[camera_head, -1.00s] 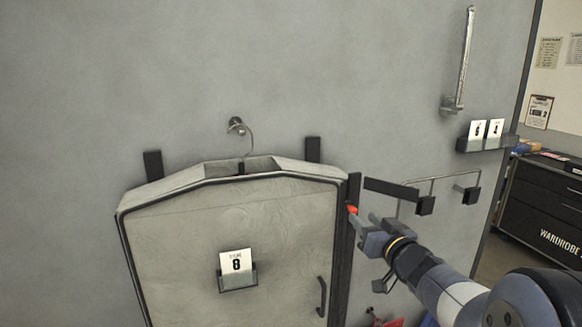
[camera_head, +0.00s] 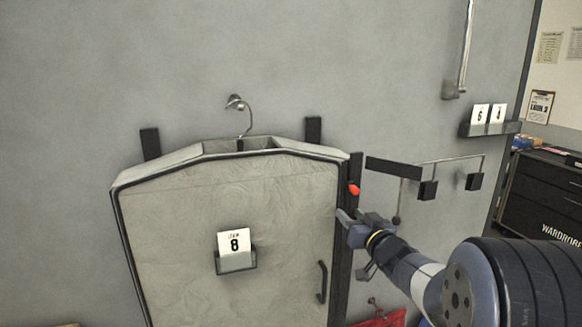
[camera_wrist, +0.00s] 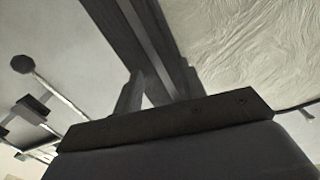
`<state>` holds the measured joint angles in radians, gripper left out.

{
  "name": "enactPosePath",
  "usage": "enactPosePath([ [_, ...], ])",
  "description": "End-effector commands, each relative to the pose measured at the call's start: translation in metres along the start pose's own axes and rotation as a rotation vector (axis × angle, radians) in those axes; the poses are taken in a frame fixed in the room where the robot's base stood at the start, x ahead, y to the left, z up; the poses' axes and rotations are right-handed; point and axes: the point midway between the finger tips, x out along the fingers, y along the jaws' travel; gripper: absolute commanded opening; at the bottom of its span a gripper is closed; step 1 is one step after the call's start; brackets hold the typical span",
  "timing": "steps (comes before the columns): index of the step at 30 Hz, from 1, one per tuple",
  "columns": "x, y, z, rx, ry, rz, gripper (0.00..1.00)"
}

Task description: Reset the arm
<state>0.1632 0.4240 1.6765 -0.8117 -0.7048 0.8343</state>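My gripper (camera_head: 354,222) is in the head view, beside the right edge of a grey garment-bag-like case (camera_head: 190,205). It sits just below a small red tip (camera_head: 353,189) on a dark upright strip (camera_head: 340,255). In the wrist view my gripper's two fingers (camera_wrist: 155,95) stand apart with a narrow gap between them. Nothing shows held in it. The dark strip and the case's wrinkled face (camera_wrist: 255,45) lie beyond the fingers there.
A black rail with a metal bar (camera_head: 445,162) sticks out of the wall right of my gripper. A card holder (camera_head: 490,129) and a vertical metal handle (camera_head: 464,50) are farther right. Dark drawers (camera_head: 545,190) stand at far right.

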Motion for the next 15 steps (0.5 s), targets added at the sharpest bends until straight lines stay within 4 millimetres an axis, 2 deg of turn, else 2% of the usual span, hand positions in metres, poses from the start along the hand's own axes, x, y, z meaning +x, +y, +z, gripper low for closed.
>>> enactPosePath([
  [1,0.000,0.002,0.012,0.001,-0.001,0.000,0.39],
  [15,0.000,0.010,0.066,0.001,-0.001,0.000,0.39],
])
